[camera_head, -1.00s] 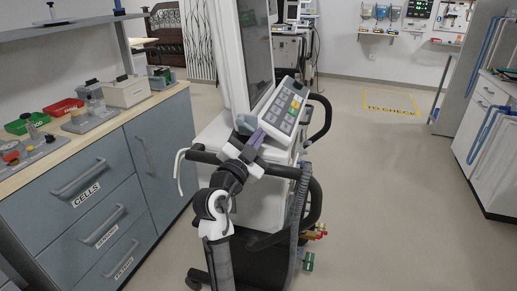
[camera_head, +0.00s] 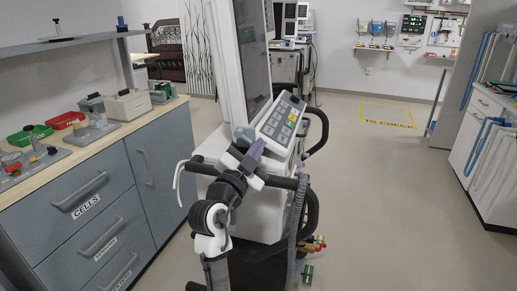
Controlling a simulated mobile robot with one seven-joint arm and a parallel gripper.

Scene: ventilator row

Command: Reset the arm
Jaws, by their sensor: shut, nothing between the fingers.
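My arm (camera_head: 211,222) rises from the bottom middle, black and white, bent up toward the ventilator. The ventilator (camera_head: 265,208) is a white wheeled unit with a tall dark screen (camera_head: 253,55) and a dark handle bar. My arm hides part of its front.
A blue-grey drawer counter (camera_head: 118,187) stands at left, with trays and small devices on top. More ventilators (camera_head: 288,72) stand behind. Open floor lies to the right, with a yellow "TO CHECK" marking (camera_head: 387,116). A white cabinet (camera_head: 498,165) is at far right.

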